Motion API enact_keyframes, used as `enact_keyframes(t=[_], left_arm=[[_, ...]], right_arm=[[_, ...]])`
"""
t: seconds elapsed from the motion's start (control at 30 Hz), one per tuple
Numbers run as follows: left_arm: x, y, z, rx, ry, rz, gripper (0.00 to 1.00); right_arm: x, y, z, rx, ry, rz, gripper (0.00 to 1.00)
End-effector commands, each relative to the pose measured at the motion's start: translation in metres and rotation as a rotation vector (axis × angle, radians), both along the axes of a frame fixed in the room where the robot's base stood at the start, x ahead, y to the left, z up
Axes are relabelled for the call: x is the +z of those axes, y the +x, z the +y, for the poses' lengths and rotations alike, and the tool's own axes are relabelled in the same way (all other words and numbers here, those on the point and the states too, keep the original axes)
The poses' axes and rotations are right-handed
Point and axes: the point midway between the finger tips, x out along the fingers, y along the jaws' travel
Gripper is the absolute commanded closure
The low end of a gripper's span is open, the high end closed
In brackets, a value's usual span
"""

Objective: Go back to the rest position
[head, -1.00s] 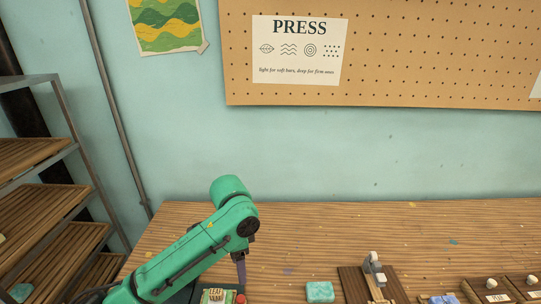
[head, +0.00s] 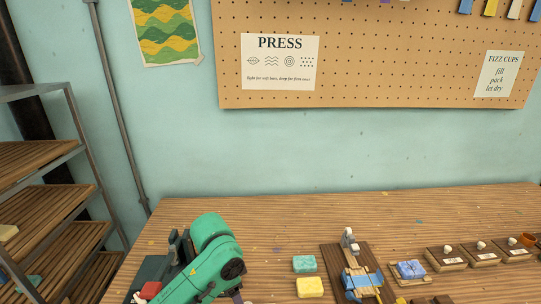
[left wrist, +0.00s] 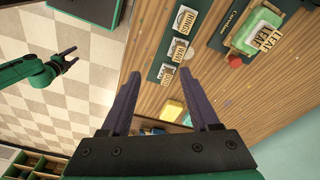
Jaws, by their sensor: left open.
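My left arm shows at the bottom left of the head view, over the near left part of the wooden bench (head: 290,225); its gripper is mostly hidden there. In the left wrist view my left gripper (left wrist: 160,97) is open, with nothing between its two purple fingers, and points at the bench edge. My right gripper (left wrist: 72,56) shows at the left of that view, over the checkered floor, with its fingers apart and empty.
A teal bar (head: 304,263), a yellow bar (head: 310,287) and a press (head: 349,258) stand on the bench. Right of them are a blue bar (head: 411,269) and labelled trays (head: 446,259). A stamp rack (left wrist: 181,45) and red knob (left wrist: 235,60) show below the left wrist. Slatted shelves (head: 45,205) stand left.

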Motion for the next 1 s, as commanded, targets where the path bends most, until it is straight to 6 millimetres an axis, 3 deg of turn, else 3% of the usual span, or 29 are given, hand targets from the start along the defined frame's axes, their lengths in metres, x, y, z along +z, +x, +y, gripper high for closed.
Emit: enact_keyframes(t=[0.2,0.37,0.7,0.93,1.0], left_arm=[[-0.026,-0.022,-0.008,0.121,-0.121,-0.027,0.38],[-0.046,-0.043,0.005,0.294,-0.198,-0.059,0.38],[-0.078,-0.100,0.089,0.707,-0.168,-0.133,0.38],[-0.084,-0.148,0.152,0.901,-0.042,-0.182,0.38],[-0.111,-0.140,0.149,0.893,-0.041,-0.172,0.38]], right_arm=[[0.000,-0.002,0.000,0.000,0.000,0.004,0.40],[-0.001,-0.006,0.000,-0.001,0.000,0.011,0.40],[-0.001,-0.007,0.000,-0.001,-0.001,0.013,0.40],[-0.001,-0.007,0.000,-0.001,-0.001,0.013,0.40],[-0.003,-0.006,0.000,-0.001,0.000,0.011,0.40]])
